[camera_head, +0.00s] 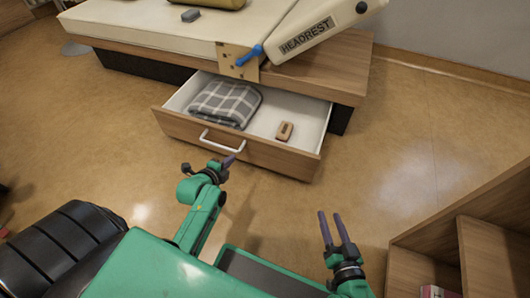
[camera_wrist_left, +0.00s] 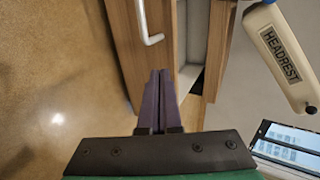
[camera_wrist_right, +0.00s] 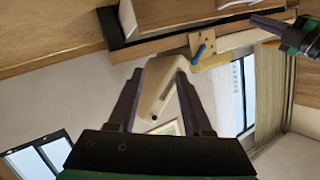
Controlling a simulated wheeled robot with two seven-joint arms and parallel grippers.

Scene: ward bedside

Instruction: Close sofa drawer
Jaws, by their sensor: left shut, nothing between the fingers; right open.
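The sofa drawer (camera_head: 262,151) is pulled open below the sofa bed, with a wooden front and a white handle (camera_head: 216,142). Inside lie a folded grey checked blanket (camera_head: 226,103) and a small brown wooden object (camera_head: 285,131). My left gripper (camera_head: 229,160) is shut and empty, in front of the drawer near the handle. In the left wrist view its fingers (camera_wrist_left: 161,75) overlap the drawer front (camera_wrist_left: 130,50), with the handle (camera_wrist_left: 148,25) above; I cannot tell whether they touch it. My right gripper (camera_head: 331,216) is open and empty, to the right and nearer me, away from the drawer.
The sofa bed (camera_head: 150,22) has a raised panel marked HEADREST (camera_head: 315,32) and a blue lever (camera_head: 249,56). A wooden shelf unit (camera_head: 485,225) stands at the right, near my right gripper. A black cushioned seat (camera_head: 60,250) is at lower left. The floor before the drawer is clear.

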